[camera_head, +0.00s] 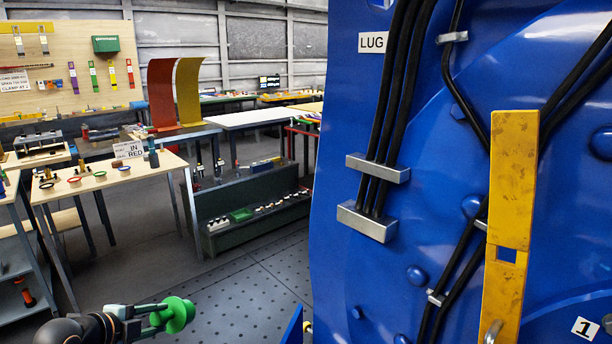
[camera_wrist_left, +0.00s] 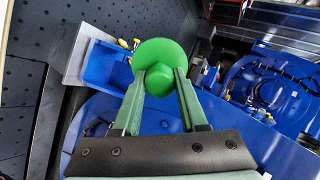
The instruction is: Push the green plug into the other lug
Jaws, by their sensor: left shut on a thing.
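The green plug (camera_head: 177,314) is a round flanged piece at the lower left of the head view. My left gripper (camera_head: 155,316) is shut on it and holds it in the air above the floor, left of the blue motor housing (camera_head: 400,250). In the left wrist view the plug (camera_wrist_left: 158,66) sits between the two green fingertips of the left gripper (camera_wrist_left: 158,88), with its flange beyond them. A sign reading LUG (camera_head: 373,42) is on the housing's upper left. I cannot make out a lug opening. The right gripper is not in view.
A yellow bar (camera_head: 510,220) stands upright before the housing, near black cables (camera_head: 395,90) and metal clamps (camera_head: 367,222). A wooden table (camera_head: 110,178) with coloured rings and an IN RED sign (camera_head: 128,149) stands at the left. The dark floor (camera_head: 245,285) between is clear.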

